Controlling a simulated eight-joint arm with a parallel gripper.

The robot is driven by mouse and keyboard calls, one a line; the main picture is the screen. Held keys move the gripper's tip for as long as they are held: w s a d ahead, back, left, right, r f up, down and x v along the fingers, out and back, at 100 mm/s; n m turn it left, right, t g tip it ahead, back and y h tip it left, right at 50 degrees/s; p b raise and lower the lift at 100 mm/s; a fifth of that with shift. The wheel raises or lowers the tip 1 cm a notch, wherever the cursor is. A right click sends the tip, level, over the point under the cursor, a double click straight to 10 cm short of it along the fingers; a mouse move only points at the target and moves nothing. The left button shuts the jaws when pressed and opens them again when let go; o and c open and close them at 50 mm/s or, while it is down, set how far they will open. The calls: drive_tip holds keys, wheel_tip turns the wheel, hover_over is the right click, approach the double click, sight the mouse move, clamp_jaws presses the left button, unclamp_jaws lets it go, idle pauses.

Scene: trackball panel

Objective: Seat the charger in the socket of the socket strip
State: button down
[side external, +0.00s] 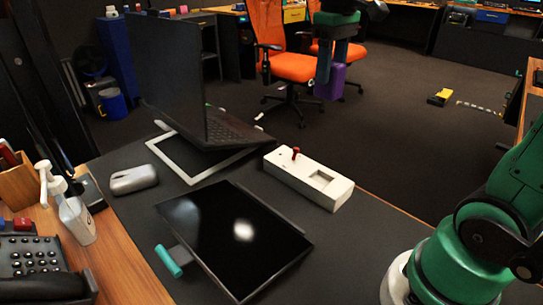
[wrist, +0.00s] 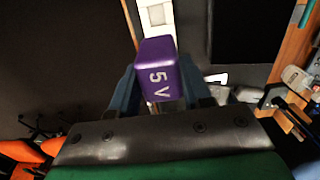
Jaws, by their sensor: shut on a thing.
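The charger is a purple block marked "5 V" (wrist: 158,80), and it also shows in the side external view (side external: 331,84). My gripper (side external: 331,66) is shut on it with blue fingers on both sides; the fingers also show in the wrist view (wrist: 157,92). The charger hangs in the air, clear of the table. The socket strip (side external: 285,174) is a white bar on the dark mat, with a red knob at its far left end and a square recess toward its right end. Part of the strip shows past the charger in the wrist view (wrist: 184,14). The charger's contact end is hidden.
An open laptop (side external: 190,85) stands behind left of the strip, over a white-framed pad (side external: 190,165). A black screen (side external: 235,240) lies in front, with a teal-ended piece (side external: 168,261) beside it. A grey rounded device (side external: 133,179) lies left. My arm's green base occupies the lower right.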

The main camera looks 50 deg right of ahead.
drive_tip(key=shift+s+d, duration=0.3)
drive_tip(key=shift+s, duration=0.05)
wheel_tip(320, 180, down, 19)
drive_tip(key=shift+f, duration=0.2)
idle(0.3)
drive_tip(key=shift+c, duration=2)
unclamp_jaws()
drive_tip(key=shift+f, duration=0.1)
wheel_tip(320, 180, up, 12)
drive_tip(key=s+a+f+t, duration=0.1)
drive_tip(key=a+f+t, duration=0.2)
drive_tip(key=a+t, duration=0.4)
drive_tip(key=shift+s+a+f, duration=0.15)
drive_tip(key=shift+a+f, duration=0.2)
drive_tip(key=shift+a, duration=0.65)
